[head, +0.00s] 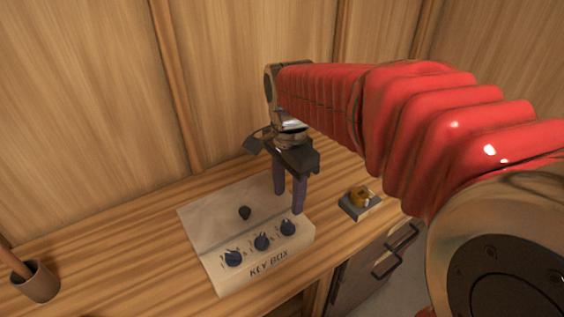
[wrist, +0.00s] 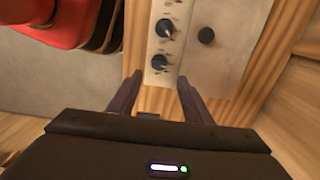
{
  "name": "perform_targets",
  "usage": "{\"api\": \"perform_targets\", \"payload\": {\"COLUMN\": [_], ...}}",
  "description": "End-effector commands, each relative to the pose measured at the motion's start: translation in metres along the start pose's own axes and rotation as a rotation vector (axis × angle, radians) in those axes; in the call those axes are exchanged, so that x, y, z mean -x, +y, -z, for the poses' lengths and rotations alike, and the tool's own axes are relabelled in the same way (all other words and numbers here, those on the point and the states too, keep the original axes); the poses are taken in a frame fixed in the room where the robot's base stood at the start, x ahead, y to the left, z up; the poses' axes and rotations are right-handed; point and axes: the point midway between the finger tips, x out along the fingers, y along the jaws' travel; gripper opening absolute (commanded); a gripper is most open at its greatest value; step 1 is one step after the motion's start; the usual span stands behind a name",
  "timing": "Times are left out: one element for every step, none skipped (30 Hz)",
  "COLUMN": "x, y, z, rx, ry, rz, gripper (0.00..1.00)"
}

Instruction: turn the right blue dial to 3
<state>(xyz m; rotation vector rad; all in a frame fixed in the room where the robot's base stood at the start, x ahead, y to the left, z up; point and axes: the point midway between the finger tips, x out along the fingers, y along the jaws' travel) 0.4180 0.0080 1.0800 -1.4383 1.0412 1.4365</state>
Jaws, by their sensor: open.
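A pale key box (head: 220,276) lettered KEY BOX stands on the wooden bench, with three dark blue dials along its sloped front. The right dial (head: 287,228) is nearest my gripper; in the wrist view it is the lower dial (wrist: 160,63). Its pointer setting is too small to read. The middle dial (head: 261,242) and left dial (head: 233,258) are beside it. My gripper (head: 288,203) points down over the box's right end, open and empty. In the wrist view the right dial shows just beyond the gap between the fingertips (wrist: 160,79), apart from them.
A small black knob (head: 245,213) is on the box's top panel. A yellow-brown knob on a grey block (head: 360,202) stands to the right. A brown cup (head: 36,282) is at the far left. Wooden walls rise behind; a handled drawer (head: 385,262) is below the bench edge.

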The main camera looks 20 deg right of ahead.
Motion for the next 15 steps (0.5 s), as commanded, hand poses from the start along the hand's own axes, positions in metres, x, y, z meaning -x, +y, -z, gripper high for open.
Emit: {"api": "perform_targets", "payload": {"x": [0.009, 0.015, 0.021, 0.026, 0.031, 0.036, 0.040, 0.043, 0.047, 0.049, 0.051, 0.053, 0.054, 0.054, 0.055], "y": [-0.001, -0.001, -0.001, -0.001, -0.001, -0.001, -0.002, -0.001, -0.001, -0.001, -0.001, -0.001, -0.001, -0.001, -0.001], "z": [0.000, 0.000, 0.000, 0.000, 0.000, 0.000, 0.000, 0.000, 0.000, 0.000, 0.000, 0.000, 0.000, 0.000, 0.000], "rx": [0.000, 0.000, 0.000, 0.000, 0.000, 0.000, 0.000, 0.000, 0.000, 0.000, 0.000, 0.000, 0.000, 0.000, 0.000], "ry": [0.001, 0.001, 0.000, 0.001, 0.000, 0.000, 0.000, 0.000, 0.000, 0.000, 0.000, 0.000, 0.000, 0.000, 0.000], "rz": [0.002, 0.004, 0.002, 0.003, 0.003, 0.002, 0.003, 0.002, 0.002, 0.002, 0.002, 0.001, 0.001, 0.000, 0.000], "gripper": [0.45, 0.45, 0.45, 0.45, 0.45, 0.45, 0.45, 0.45, 0.45, 0.45, 0.45, 0.45, 0.45, 0.45, 0.45]}}
